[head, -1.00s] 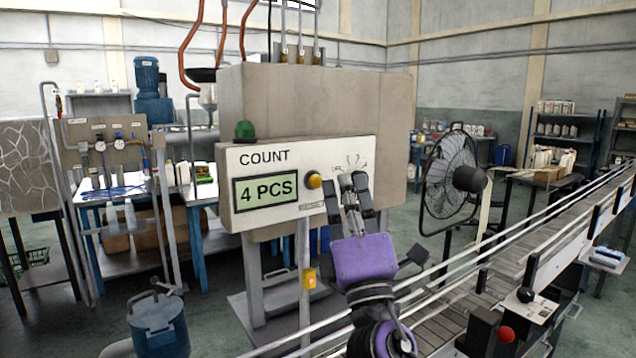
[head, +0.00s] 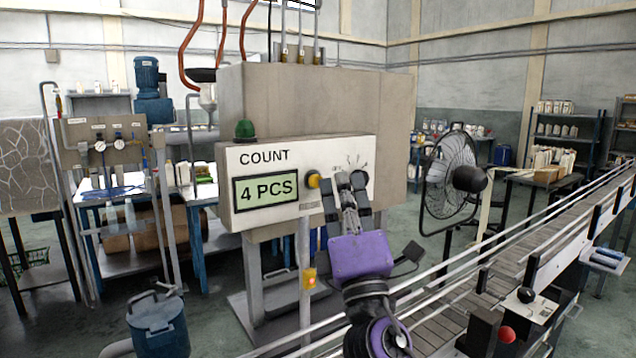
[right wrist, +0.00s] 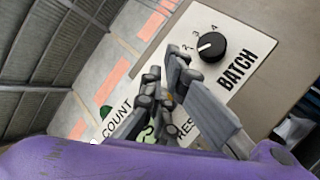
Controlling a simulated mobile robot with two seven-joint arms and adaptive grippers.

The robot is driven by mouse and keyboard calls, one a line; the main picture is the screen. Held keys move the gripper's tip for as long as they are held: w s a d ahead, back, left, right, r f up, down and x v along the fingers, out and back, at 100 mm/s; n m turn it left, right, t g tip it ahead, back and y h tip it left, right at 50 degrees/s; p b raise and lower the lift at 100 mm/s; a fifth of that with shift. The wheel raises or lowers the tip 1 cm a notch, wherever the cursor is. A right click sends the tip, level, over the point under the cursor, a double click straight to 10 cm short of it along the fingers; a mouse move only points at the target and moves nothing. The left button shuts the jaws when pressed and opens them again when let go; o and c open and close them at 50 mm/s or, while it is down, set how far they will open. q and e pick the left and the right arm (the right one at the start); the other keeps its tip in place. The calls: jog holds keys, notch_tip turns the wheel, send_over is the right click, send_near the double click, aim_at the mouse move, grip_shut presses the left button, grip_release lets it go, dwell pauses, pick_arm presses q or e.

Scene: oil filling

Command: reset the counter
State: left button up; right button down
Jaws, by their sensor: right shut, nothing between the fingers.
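The counter panel (head: 345,148) is white and its green display (head: 266,189) reads "4 PCS" under the word COUNT. A round yellow button (head: 313,180) sits right of the display. My right gripper (head: 350,180) is shut and empty in front of the panel's right part, just right of the button in the head view. I cannot tell its exact distance from the panel. In the right wrist view my fingers (right wrist: 165,68) point at the panel and hide most of the button and part of its "RES..." label. My left gripper is not in view.
A black BATCH knob (right wrist: 211,46) is on the panel close to my fingers. A green dome lamp (head: 245,129) tops the panel. A conveyor (head: 540,255) with rails runs along the right, and a black fan (head: 450,180) stands behind it.

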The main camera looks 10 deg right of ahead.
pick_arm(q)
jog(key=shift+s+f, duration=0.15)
pick_arm(e)
jog(key=shift+w, duration=0.1)
jog(key=shift+w+a, duration=0.15)
jog(key=shift+w, duration=0.2)
dwell(0.6)
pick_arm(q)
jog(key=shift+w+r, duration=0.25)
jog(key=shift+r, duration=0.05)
pick_arm(e)
jog(key=shift+s+d, duration=0.3)
jog(key=shift+s, duration=0.55)
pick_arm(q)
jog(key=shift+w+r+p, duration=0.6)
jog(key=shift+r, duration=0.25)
pick_arm(e)
jog(key=shift+s+d, duration=0.3)
jog(key=shift+s, duration=0.5)
jog(key=shift+s+d, duration=0.25)
jog(key=shift+s, duration=0.5)
jog(key=shift+s+d, duration=0.3)
jog(key=shift+s, duration=0.5)
